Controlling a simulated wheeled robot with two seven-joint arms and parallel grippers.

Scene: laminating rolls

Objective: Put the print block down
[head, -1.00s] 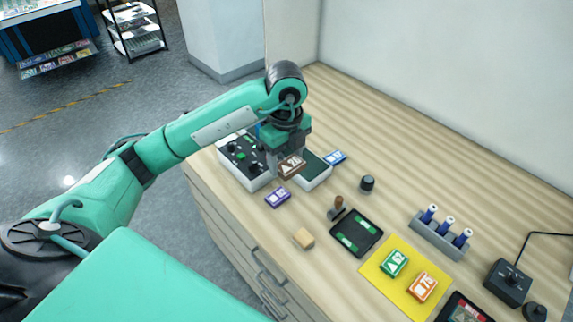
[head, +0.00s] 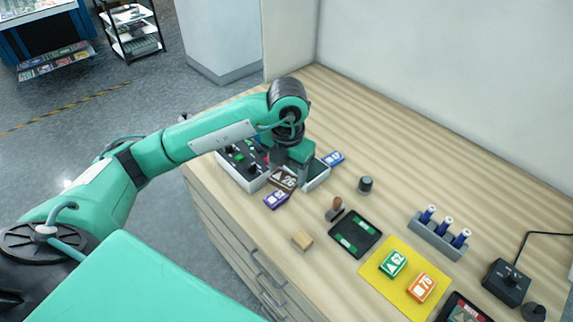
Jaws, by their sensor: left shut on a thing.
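My left gripper (head: 289,168) is shut on a brown print block (head: 283,180) marked with a white triangle and a number that looks like 26. The block is low over the table, just behind a purple block (head: 276,199), at the front of the gap between the dark-topped box and the green-topped tray. I cannot tell whether it touches the table. The fingers are partly hidden by the gripper body. My right gripper is not in view.
A control box (head: 244,163) and a green-topped tray (head: 317,175) flank the gripper. A blue block (head: 333,159) lies behind.

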